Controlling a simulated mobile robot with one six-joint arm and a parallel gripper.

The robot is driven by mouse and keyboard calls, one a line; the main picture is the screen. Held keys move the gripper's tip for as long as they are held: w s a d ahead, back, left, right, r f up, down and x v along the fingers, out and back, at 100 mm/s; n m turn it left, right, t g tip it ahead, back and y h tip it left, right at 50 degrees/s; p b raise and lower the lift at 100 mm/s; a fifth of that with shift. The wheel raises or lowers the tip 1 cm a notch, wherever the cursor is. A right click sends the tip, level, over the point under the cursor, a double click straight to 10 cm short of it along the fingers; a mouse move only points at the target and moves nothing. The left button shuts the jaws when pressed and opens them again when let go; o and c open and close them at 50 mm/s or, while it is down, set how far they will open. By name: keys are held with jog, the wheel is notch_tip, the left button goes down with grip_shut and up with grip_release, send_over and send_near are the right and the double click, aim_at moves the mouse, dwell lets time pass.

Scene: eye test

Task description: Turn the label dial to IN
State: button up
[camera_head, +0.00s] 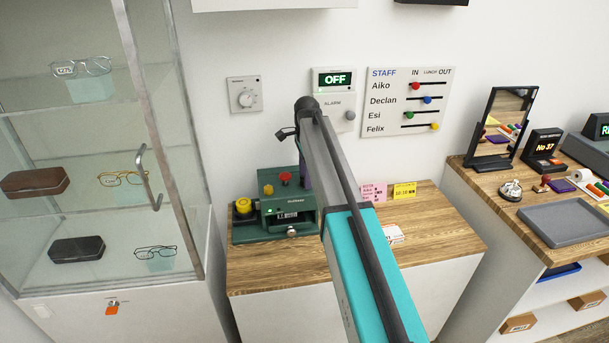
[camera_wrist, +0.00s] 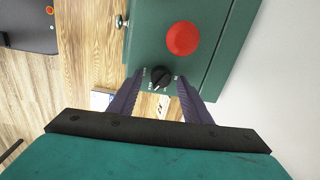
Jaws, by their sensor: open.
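A green label machine (camera_head: 288,216) stands on the wooden counter, with a red button (camera_head: 285,178) on top. In the wrist view its green housing (camera_wrist: 150,35) shows a red button (camera_wrist: 183,38) and a small black dial (camera_wrist: 162,73) with a pale pointer mark. Small markings flank the dial, too small to read. My gripper (camera_wrist: 160,80) is open, its two dark purple fingers on either side of the dial. I cannot tell whether they touch it. In the head view my arm hides the dial and most of the gripper; one purple finger (camera_head: 304,172) shows.
A wall dial (camera_head: 244,95), an OFF alarm panel (camera_head: 336,82) and a STAFF board (camera_head: 408,102) with sliders hang behind. Pink (camera_head: 374,192) and yellow (camera_head: 404,190) notes stand on the counter (camera_head: 440,240). A glass cabinet (camera_head: 90,130) is left; a mirror (camera_head: 503,120) stands right.

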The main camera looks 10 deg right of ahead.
jog(key=shift+f, duration=0.15)
jog(key=c, duration=1)
jog(key=shift+c, duration=0.2)
